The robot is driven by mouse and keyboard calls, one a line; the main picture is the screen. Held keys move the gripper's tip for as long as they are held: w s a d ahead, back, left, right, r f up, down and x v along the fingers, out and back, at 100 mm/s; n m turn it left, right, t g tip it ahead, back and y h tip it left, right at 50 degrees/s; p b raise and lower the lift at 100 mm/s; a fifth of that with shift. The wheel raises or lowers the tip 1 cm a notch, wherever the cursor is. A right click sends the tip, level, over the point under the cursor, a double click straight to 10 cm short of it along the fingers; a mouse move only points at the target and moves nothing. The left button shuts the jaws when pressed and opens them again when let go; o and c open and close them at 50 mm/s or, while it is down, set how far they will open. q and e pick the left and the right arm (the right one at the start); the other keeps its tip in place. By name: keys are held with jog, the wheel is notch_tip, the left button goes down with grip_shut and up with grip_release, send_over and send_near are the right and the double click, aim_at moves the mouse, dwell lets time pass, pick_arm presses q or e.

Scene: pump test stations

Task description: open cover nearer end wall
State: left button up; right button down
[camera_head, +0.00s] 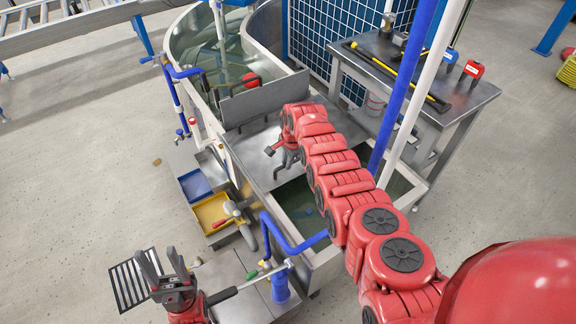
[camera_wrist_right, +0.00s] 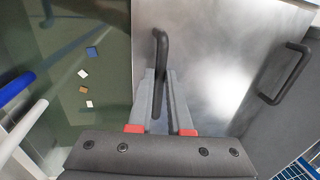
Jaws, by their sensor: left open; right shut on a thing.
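A flat metal cover (camera_head: 250,150) lies across the middle of the long water tank; its bright plate fills much of the right wrist view (camera_wrist_right: 215,50). A black bar handle (camera_wrist_right: 161,45) stands up from its edge. My right gripper (camera_head: 277,155) is at the cover, with its fingers (camera_wrist_right: 160,85) shut around this handle. A grey panel (camera_head: 265,101) stands upright behind the cover, and a second black handle (camera_wrist_right: 288,73) shows on a darker grey surface in the wrist view. My left gripper (camera_head: 162,264) is open and empty at lower left, away from the tank.
Open water (camera_head: 298,198) lies in front of the cover, with small coloured pieces (camera_wrist_right: 92,52) in it. Blue and white pipes (camera_head: 405,90) rise by the right side. A workbench (camera_head: 460,97) with tools stands at right. Blue and yellow trays (camera_head: 195,185) sit at the tank's left.

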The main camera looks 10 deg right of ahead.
jog(key=c, duration=0.8)
grip_release()
jog(key=shift+c, duration=0.2)
jog(key=shift+r, duration=0.1)
jog(key=shift+s+r+p, duration=0.1)
jog(key=shift+r+p, duration=0.25)
jog(key=shift+r, duration=0.15)
jog(key=s+d+r+p, duration=0.1)
jog(key=s+r+p, duration=0.2)
jog(key=r, duration=1.2)
jog(key=shift+r+p, duration=0.4)
jog(key=shift+p, duration=0.2)
jog(key=shift+d, duration=0.1)
